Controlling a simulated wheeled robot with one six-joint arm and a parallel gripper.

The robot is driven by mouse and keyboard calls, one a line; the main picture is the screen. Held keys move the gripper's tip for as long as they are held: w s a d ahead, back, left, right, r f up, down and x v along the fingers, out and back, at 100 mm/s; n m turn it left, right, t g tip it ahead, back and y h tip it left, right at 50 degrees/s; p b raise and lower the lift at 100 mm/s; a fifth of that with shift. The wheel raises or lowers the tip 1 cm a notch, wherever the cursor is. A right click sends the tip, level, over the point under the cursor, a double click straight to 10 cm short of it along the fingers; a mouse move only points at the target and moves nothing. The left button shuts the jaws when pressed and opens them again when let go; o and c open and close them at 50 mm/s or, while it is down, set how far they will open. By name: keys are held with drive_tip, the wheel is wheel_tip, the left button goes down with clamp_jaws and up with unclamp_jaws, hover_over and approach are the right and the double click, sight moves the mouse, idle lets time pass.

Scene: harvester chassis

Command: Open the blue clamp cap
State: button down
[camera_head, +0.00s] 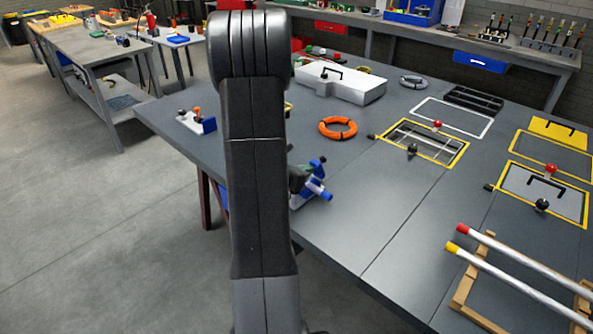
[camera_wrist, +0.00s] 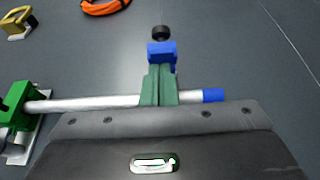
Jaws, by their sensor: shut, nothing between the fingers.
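In the wrist view, the blue clamp cap (camera_wrist: 162,50) is a small blue block with a black round knob (camera_wrist: 161,32) just beyond it. My gripper (camera_wrist: 160,70) shows as two dark green fingers side by side, shut and empty. Their tips overlap the near edge of the cap; I cannot tell whether they touch it. A silver rod (camera_wrist: 85,103) with a blue end (camera_wrist: 213,95) runs across behind the fingers, from a green block (camera_wrist: 15,100) at left. In the head view, the blue clamp (camera_head: 318,166) sits at the table's near edge, partly hidden by my arm.
An orange ring (camera_head: 338,128) lies on the grey table beyond the clamp. Yellow-framed panels (camera_head: 425,142) and a wooden rack with rods (camera_head: 480,270) are at right. The table between is clear.

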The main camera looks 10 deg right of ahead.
drive_tip(key=shift+w+d+f, duration=0.25)
drive_tip(key=shift+w+d, duration=0.05)
drive_tip(key=shift+d, duration=0.15)
drive_tip(key=shift+r, duration=0.15)
